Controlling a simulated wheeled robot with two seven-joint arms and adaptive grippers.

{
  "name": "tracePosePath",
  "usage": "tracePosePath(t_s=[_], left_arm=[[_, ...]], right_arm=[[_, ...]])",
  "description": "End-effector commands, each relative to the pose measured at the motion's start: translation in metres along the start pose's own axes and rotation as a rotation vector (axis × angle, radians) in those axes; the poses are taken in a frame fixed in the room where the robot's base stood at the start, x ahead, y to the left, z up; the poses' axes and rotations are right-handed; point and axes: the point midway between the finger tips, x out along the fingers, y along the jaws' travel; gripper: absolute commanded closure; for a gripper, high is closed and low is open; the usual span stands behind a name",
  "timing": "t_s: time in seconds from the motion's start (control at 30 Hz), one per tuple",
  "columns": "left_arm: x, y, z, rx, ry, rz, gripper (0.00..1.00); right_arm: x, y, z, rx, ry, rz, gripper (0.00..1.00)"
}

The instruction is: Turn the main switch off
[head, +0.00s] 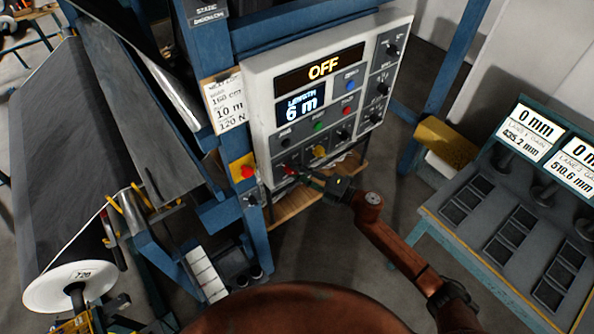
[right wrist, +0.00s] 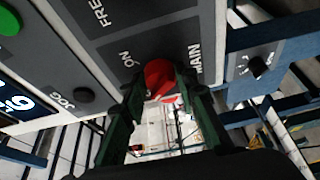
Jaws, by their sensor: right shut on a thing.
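The main switch is a red knob (right wrist: 160,76) on the grey control panel (right wrist: 112,55), with the labels MAIN and ON beside it in the right wrist view. In the head view the red knob (head: 289,171) shows at the panel's lower left corner, partly hidden by my gripper. My right gripper (head: 302,174) reaches it from the right. Its two fingers (right wrist: 163,88) are shut on the red knob, one on each side. The panel's upper display (head: 323,67) reads OFF in orange. My left gripper is not in view.
A red button on a yellow box (head: 243,168) sits just left of the panel. A blue-framed desk with gauges (head: 500,205) stands at the right. A large grey roll (head: 55,150) fills the left.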

Motion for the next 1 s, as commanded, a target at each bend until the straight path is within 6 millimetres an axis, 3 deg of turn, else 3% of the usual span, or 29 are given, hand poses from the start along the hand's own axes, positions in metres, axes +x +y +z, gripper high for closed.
tracePosePath(t_s=[0.63, 0.67, 0.9, 1.0], left_arm=[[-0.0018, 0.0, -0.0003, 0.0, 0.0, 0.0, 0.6], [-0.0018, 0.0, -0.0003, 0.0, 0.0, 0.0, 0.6], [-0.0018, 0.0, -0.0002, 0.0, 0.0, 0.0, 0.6], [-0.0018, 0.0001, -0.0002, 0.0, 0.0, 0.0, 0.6]], right_arm=[[-0.0002, -0.0009, -0.0006, -0.044, 0.001, -0.02, 0.97], [-0.0002, -0.0009, -0.0006, -0.044, 0.001, -0.02, 0.71], [-0.0001, -0.0002, -0.0004, -0.043, 0.001, -0.019, 0.55], [-0.0001, 0.0001, -0.0003, -0.043, 0.0, -0.018, 0.55]])
